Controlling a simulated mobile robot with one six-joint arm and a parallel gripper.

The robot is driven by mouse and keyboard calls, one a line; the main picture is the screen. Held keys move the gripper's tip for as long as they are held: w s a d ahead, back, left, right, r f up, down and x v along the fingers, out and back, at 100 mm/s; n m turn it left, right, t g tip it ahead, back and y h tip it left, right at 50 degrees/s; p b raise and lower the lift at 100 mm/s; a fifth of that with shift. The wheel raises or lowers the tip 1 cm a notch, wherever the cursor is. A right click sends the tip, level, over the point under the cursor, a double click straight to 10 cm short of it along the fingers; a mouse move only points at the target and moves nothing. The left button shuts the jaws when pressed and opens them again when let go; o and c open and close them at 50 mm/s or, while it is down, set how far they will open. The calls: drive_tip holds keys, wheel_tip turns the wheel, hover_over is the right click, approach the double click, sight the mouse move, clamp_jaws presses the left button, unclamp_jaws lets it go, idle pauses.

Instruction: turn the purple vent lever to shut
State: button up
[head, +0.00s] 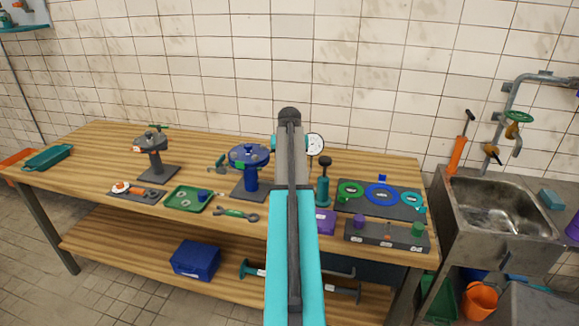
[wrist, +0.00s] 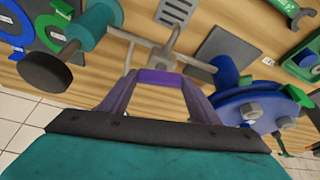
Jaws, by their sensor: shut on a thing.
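In the wrist view the purple vent lever (wrist: 158,76) lies between the two fingertips of my gripper (wrist: 160,82). The fingers are shut on it, and only its short purple upper part shows. Just beyond it is a thin grey metal fitting (wrist: 165,52) with arms running left and right. The lever's full angle and its pivot cannot be made out. In the head view my own arm hides the lever and my gripper. A round white gauge (head: 316,145) shows just right of the arm.
The blue flanged stand (head: 250,157) is close on the left of my arm, and the green hand pump (head: 323,187) close on its right. A purple box (head: 325,222) sits near the bench front. The bench top (head: 95,150) has free room at left.

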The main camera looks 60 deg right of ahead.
drive_tip(key=shift+m+g+h+b, duration=0.3)
drive_tip(key=shift+m+g, duration=0.3)
drive_tip(key=shift+m, duration=0.9)
drive_tip(key=o, duration=1)
drive_tip(key=shift+o, duration=0.2)
drive_tip(key=shift+r, duration=0.15)
drive_tip(key=b+v, duration=0.3)
drive_tip(key=v, duration=1)
drive_tip(key=shift+r, duration=0.25)
drive_tip(key=shift+a, duration=0.1)
